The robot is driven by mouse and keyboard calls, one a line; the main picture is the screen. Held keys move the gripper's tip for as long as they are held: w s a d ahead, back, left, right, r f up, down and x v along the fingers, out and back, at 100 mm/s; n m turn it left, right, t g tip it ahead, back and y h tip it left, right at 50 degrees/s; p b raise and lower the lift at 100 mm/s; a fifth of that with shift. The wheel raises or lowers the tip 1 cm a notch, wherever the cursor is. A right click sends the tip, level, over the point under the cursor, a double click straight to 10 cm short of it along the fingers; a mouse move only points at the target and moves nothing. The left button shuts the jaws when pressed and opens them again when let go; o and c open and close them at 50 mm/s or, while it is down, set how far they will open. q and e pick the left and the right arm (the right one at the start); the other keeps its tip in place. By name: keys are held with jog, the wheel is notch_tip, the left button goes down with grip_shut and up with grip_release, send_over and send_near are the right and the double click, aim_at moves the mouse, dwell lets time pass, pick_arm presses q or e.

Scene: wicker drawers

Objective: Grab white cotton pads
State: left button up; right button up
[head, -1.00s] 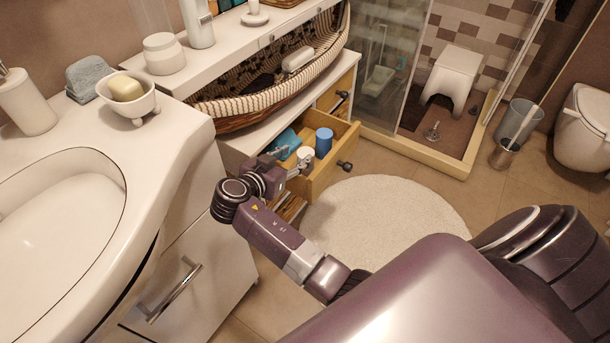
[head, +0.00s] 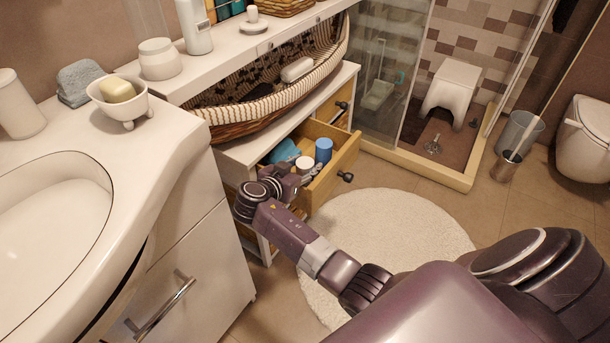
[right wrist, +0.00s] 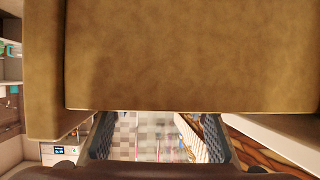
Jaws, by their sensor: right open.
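A white round item (head: 304,164), which looks like the cotton pads, stands in the open wooden drawer (head: 337,168) under the counter in the head view. A blue cylinder (head: 323,150) stands to its right and a light blue item (head: 285,151) lies behind it. My right gripper (head: 314,172) is at the drawer, close in front of the white item. In the right wrist view its two dark fingers (right wrist: 158,140) are spread with nothing held between them. A large tan surface fills the top there, and the white item is not recognisable. My left gripper is not in view.
The drawer's walls surround the items closely. A wicker boat-shaped basket (head: 262,100) sits on the counter above. The white sink cabinet (head: 195,255) stands at the left. A round white rug (head: 395,230) covers open floor at the right.

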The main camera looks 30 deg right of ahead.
jog(key=shift+c, duration=0.4)
jog(key=c, duration=0.7)
jog(key=shift+c, duration=0.2)
